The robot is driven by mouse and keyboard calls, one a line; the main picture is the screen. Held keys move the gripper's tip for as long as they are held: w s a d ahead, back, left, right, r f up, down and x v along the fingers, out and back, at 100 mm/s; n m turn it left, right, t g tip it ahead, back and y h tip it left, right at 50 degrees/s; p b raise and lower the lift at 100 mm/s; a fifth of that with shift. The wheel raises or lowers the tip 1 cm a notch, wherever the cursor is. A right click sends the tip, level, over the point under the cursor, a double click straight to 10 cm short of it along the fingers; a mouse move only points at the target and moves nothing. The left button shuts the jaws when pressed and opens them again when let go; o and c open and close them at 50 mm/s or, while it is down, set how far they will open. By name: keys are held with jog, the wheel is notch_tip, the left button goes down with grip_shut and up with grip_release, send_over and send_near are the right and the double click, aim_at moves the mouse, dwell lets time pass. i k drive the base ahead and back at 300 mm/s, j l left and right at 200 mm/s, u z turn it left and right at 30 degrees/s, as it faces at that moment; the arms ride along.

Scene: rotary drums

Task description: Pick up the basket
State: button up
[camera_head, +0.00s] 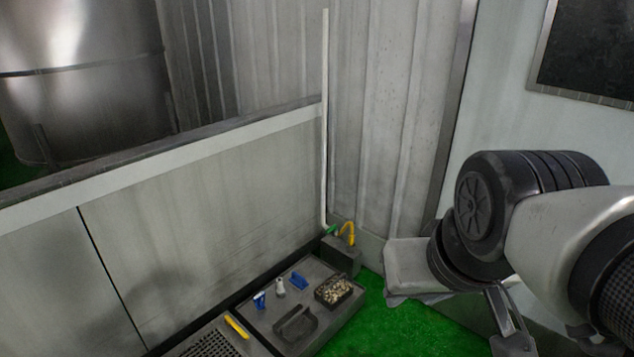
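A small black basket (334,290) filled with pale pieces sits on the right part of a low dark bench (262,324), near the green floor. A dark open holder (296,325), seemingly empty, stands in front of it to the left; I cannot be sure which of the two the task means. My arm comes in from the right, and my gripper (510,335) hangs at the bottom edge, well to the right of the bench and apart from everything on it. Its fingertips are small and partly cut off, so their opening is unclear.
A blue item (299,282), a blue-handled item (260,300), a pale bottle (280,288) and a yellow-handled tool (236,326) lie on the bench. A grey box (341,257) stands behind. A grey wall panel (190,225) borders the left. Green floor (385,325) is clear.

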aim_at(330, 306)
jog(key=u, duration=0.5)
jog(key=i+l+u, duration=0.7)
jog(key=l, duration=0.25)
jog(key=i+l+u, duration=0.1)
jog(key=l, duration=0.25)
jog(key=i+l+u, duration=0.1)
jog(key=l, duration=0.6)
jog(key=i+l, duration=0.15)
jog(key=l, duration=0.25)
jog(key=i+l, duration=0.15)
jog(key=l, duration=0.25)
jog(key=i+l+u, duration=0.1)
jog(key=l, duration=0.3)
jog(key=i+l, duration=0.2)
jog(key=l, duration=0.2)
jog(key=i+l, duration=0.1)
jog(key=l, duration=0.3)
